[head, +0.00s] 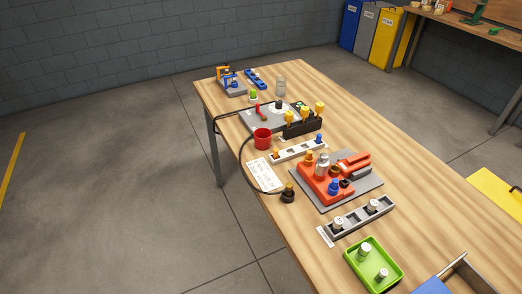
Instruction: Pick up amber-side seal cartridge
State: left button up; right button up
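Which piece is the amber-side seal cartridge, I cannot tell. Neither of my grippers is in view.
An orange-red fixture (318,181) with orange and blue knobs sits on a grey plate. Behind are a red cup (262,138), a black holder (300,128) with yellow-topped pieces, and a black hose. A blue, grey-edged object (430,287) is cut off at the bottom right. The table's right side is clear.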

aim_at(276, 150)
jog(key=j+z, duration=0.1)
jog(key=z, duration=0.25)
jog(key=i+j+z, duration=0.1)
jog(key=z, duration=0.3)
jog(key=j+z, duration=0.15)
jog(key=z, duration=0.2)
jog(key=j+z, duration=0.45)
jog(key=j, duration=0.5)
jog(key=j+z, duration=0.4)
jog(key=j, duration=0.55)
